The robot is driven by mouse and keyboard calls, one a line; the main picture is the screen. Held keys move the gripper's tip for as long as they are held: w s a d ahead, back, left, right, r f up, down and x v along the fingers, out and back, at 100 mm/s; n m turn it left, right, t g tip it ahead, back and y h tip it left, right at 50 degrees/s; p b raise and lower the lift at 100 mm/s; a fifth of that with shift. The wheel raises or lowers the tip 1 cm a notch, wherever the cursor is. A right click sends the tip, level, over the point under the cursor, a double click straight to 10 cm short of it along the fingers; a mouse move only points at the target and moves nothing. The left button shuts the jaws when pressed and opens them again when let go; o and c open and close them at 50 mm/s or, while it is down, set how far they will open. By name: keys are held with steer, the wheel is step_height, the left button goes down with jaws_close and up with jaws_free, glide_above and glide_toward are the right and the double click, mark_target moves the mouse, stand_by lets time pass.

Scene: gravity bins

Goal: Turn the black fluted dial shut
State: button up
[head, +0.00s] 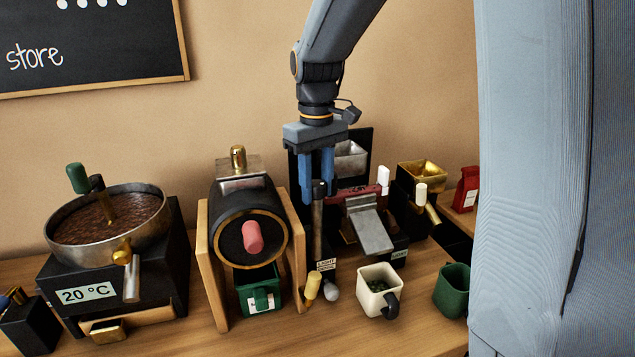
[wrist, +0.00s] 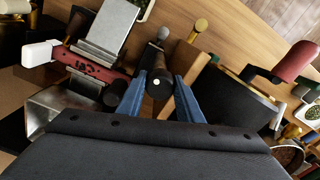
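A dark upright cylinder with a black top and a brownish body, which I take to be the black fluted dial (wrist: 159,85), stands between my fingers in the wrist view; a pale dot marks its top. In the wrist view my gripper (wrist: 159,78) looks open, one finger on each side. Contact with the dial cannot be made out, nor can the fluting.
Left stands a drum with a pink knob (head: 253,237) in a wooden frame, and a round pan (head: 108,215). Right are a metal chute (head: 369,226), a red bar (wrist: 98,68) and a brass hopper (head: 423,174). A cream mug (head: 377,290) and green cup (head: 452,291) stand in front.

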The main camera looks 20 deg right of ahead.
mark_target(317, 183)
steer(key=c, duration=0.3)
steer(key=n+p, duration=0.2)
steer(key=n, duration=0.2)
steer(key=shift+r, duration=0.1)
steer(key=n+p, duration=0.1)
steer(key=n, duration=0.3)
steer(key=o, duration=1.1)
steer(key=shift+p, duration=0.35)
steer(key=shift+r+p, duration=1.85)
steer(key=shift+r, duration=0.5)
